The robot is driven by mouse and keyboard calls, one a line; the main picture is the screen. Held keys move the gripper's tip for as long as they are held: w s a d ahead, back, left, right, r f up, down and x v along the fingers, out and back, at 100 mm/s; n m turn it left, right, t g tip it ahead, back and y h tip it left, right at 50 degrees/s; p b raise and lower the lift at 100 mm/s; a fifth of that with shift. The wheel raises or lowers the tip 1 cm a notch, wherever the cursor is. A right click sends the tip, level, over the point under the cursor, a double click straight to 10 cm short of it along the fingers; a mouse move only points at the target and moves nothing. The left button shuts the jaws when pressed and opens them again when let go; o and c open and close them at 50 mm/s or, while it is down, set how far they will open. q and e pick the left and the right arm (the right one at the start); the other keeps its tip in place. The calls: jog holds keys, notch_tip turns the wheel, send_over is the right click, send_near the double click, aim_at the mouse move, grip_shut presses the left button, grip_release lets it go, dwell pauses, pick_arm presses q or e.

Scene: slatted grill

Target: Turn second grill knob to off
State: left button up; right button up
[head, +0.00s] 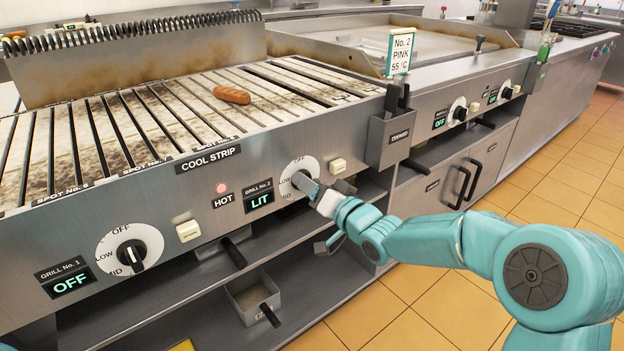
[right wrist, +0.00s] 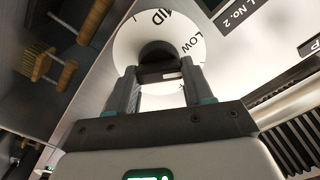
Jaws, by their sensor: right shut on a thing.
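The second grill knob has a white dial (head: 299,169) on the grill's front panel, beside the GRILL No. 2 label. My right gripper (head: 304,184) is at this dial and covers most of the knob in the head view. In the right wrist view, the dark knob (right wrist: 158,52) sits between the two fingers of my right gripper (right wrist: 160,82), shut on it. MID and LOW show on the dial there; the knob's pointer is hidden. My left gripper is not in view.
The first grill knob (head: 131,254) is at the left, its display (head: 70,284) reading OFF. A sausage (head: 232,95) lies on the slatted grill. A holder box (head: 390,140) juts from the panel right of the second knob. Open shelves lie below.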

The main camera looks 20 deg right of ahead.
jog(key=m+p, duration=0.4)
jog(key=m, duration=0.6)
jog(key=shift+w+d, duration=0.1)
jog(key=shift+m, duration=0.4)
jog(key=o, duration=0.9)
jog(key=shift+c, duration=0.2)
jog(key=shift+o, duration=0.9)
jog(key=p+v, duration=0.1)
jog(key=v, duration=1.5)
jog(key=shift+f, duration=0.1)
